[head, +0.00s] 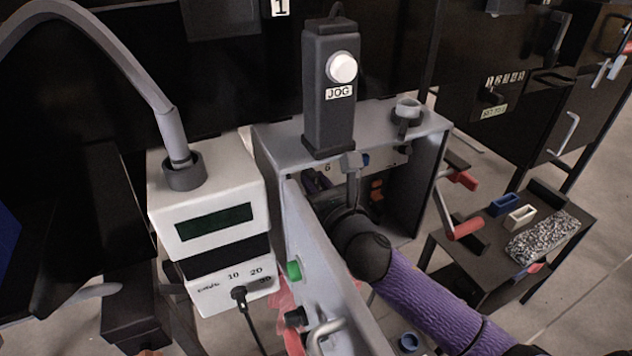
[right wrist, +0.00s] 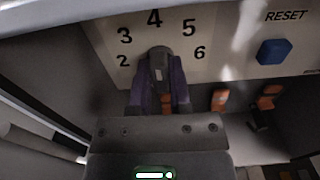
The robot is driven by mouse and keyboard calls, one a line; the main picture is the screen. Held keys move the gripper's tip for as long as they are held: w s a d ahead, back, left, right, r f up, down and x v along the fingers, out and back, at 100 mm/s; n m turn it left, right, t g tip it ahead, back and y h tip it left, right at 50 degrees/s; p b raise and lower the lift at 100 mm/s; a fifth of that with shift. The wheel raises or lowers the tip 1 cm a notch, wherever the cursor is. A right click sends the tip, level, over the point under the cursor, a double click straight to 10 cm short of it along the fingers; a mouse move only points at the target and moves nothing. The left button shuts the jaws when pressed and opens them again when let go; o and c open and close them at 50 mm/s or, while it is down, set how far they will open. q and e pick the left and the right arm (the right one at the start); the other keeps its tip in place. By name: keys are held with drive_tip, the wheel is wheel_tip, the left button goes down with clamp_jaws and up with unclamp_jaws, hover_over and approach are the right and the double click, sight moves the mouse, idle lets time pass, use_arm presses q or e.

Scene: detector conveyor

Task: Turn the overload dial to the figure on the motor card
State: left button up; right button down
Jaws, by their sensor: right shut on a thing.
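The overload dial (right wrist: 160,62) is a dark grey knob below a printed arc of figures from 2 to 6 in the right wrist view. Its upper end lies just below the 4; I cannot make out a pointer mark. My right gripper (right wrist: 159,92) is shut on the dial, one purple finger on each side. In the head view my right gripper (head: 349,190) reaches into the open grey box (head: 268,150), and the dial is hidden there. I cannot make out a motor card. My left gripper is not in view.
A blue RESET button (right wrist: 278,52) is right of the dial. A black JOG pendant (head: 330,110) stands on the box. The open door (head: 325,275) is beside my right arm. A white display unit (head: 212,225) is at left, a small side table (head: 480,265) at right.

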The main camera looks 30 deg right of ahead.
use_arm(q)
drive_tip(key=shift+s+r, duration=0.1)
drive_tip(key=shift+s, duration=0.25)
